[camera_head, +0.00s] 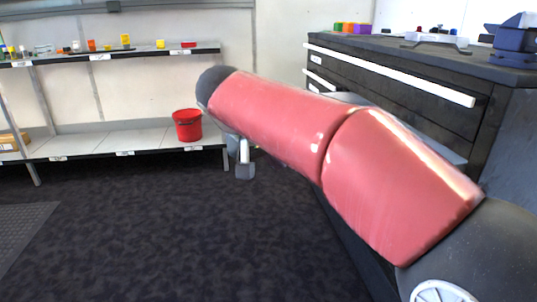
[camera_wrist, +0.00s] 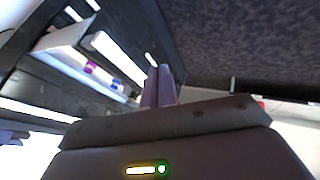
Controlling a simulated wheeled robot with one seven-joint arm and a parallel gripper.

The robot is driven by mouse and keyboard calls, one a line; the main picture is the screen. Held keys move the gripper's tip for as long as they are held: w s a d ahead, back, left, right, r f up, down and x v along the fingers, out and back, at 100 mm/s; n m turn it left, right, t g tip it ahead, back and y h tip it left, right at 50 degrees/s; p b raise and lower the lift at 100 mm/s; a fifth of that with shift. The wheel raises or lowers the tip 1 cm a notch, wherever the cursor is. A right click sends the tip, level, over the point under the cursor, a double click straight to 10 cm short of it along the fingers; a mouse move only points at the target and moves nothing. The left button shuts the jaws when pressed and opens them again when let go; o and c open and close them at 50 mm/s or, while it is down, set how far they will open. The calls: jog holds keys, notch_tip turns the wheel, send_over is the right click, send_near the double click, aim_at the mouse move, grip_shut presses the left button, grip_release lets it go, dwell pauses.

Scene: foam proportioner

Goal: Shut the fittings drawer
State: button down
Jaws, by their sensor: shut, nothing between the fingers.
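The dark drawer cabinet (camera_head: 400,90) stands at the right in the head view, with long white handles and labels. A drawer appears pulled out below its top drawer; a grey part of it (camera_head: 452,157) shows past my arm, and my arm hides most of it. In the wrist view, an open drawer's light inside (camera_wrist: 66,54) shows small coloured things, with a white handle bar (camera_wrist: 120,60) beside it. My gripper (camera_wrist: 160,70) is shut and empty, its fingertips close to a dark front bearing a white label. I cannot tell whether they touch it.
A shelf rack (camera_head: 120,146) stands at the left with small parts above and a red bucket (camera_head: 187,125) on its lower board. Coloured bins (camera_head: 352,28) and a blue device (camera_head: 514,40) are on the cabinet top. The dark floor (camera_head: 190,230) is open at centre left.

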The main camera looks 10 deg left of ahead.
jog(key=shift+w+d+f+b, duration=0.15)
jog(key=shift+w+d+f, duration=0.2)
jog(key=shift+d, duration=0.45)
jog(key=shift+w+d+f+b, duration=0.1)
jog(key=shift+w+d+f, duration=0.3)
jog(key=shift+d, duration=0.4)
jog(key=shift+w+d+f+b, duration=0.2)
jog(key=shift+w+d, duration=0.25)
jog(key=shift+d, duration=0.35)
jog(key=shift+d, duration=0.1)
jog(key=w+d+p, duration=0.2)
jog(key=w+d, duration=0.1)
jog(key=d, duration=0.7)
jog(key=w+d+p, duration=0.2)
jog(key=w+d, duration=0.1)
jog(key=d, duration=0.8)
jog(key=w+d+p, duration=0.2)
jog(key=w+d, duration=0.1)
jog(key=d, duration=0.7)
jog(key=shift+d, duration=0.35)
